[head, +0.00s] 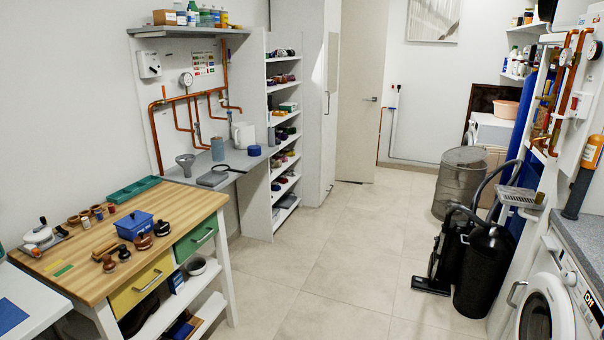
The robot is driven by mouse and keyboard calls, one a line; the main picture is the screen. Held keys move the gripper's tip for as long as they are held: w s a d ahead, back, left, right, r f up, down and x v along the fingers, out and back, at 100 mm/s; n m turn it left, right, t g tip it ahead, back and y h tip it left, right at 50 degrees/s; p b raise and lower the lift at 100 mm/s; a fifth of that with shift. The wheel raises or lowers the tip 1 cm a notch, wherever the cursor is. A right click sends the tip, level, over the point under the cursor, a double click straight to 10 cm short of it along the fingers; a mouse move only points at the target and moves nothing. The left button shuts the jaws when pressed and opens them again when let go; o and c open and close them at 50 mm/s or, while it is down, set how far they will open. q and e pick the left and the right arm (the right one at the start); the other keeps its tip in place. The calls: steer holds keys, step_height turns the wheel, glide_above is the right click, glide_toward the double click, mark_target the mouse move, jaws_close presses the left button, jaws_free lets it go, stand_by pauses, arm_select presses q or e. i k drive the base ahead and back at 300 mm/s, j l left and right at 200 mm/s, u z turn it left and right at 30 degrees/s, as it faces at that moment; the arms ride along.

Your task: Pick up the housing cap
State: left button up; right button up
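I cannot tell which thing is the housing cap. Several small brown rounded pieces with dark tops stand on the wooden workbench (75,272), among them one front piece (108,264) and one beside the blue box (143,241). The blue lidded box (133,225) stands near the middle of the bench. A row of small brown jars (85,216) stands behind it to the left. A white rounded vessel with a dark knob (38,236) sits at the bench's left end. Neither of my grippers is in view.
A green tray (134,189) lies at the bench's back edge. Past it, a grey counter holds a funnel (186,162) and a blue roll (254,150). A black vacuum cleaner (484,262), a metal drum (459,184) and a washing machine (546,300) stand on the right. The middle floor is clear.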

mark_target(254, 150)
steer(key=i, duration=2.9)
steer(key=i+u, duration=0.2)
steer(key=i, duration=0.35)
steer(key=i+l+u, duration=0.15)
steer(key=i, duration=0.4)
steer(key=i+l+u, duration=0.2)
steer(key=i, duration=0.3)
steer(key=i+l+u, duration=0.15)
steer(key=i+l, duration=0.2)
steer(key=i, duration=0.15)
